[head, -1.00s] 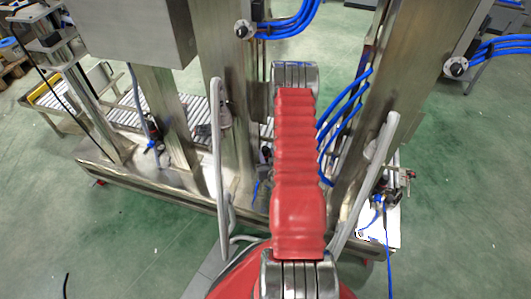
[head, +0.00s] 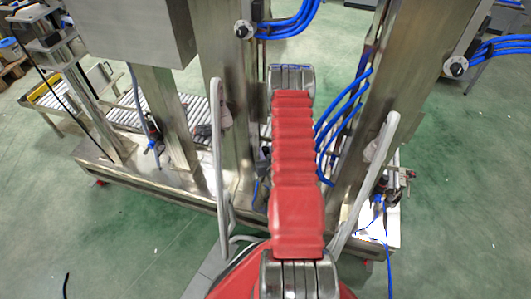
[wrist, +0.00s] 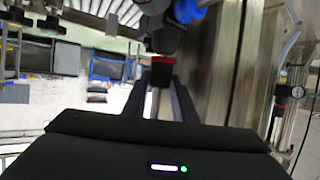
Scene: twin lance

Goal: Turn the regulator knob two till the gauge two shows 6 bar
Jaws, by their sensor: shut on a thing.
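In the wrist view my gripper (wrist: 162,82) has its two dark fingers on either side of a small knob-like piece (wrist: 163,68), red with a dark top. The fingers are shut on it. A shiny metal stem shows below it, between the fingers. I cannot tell from any marking that this is regulator knob two. No gauge face can be read in either view, so the pressure of gauge two cannot be told. In the head view my red arm hides the gripper and what it holds.
Steel posts stand left (head: 226,100) and right (head: 375,120) of my arm. Blue hoses (head: 345,115) run between them. Black round fittings sit on the posts at left (head: 244,30) and right (head: 456,66). A small valve unit (head: 402,178) is at the right. Green floor (head: 460,200) is open there.

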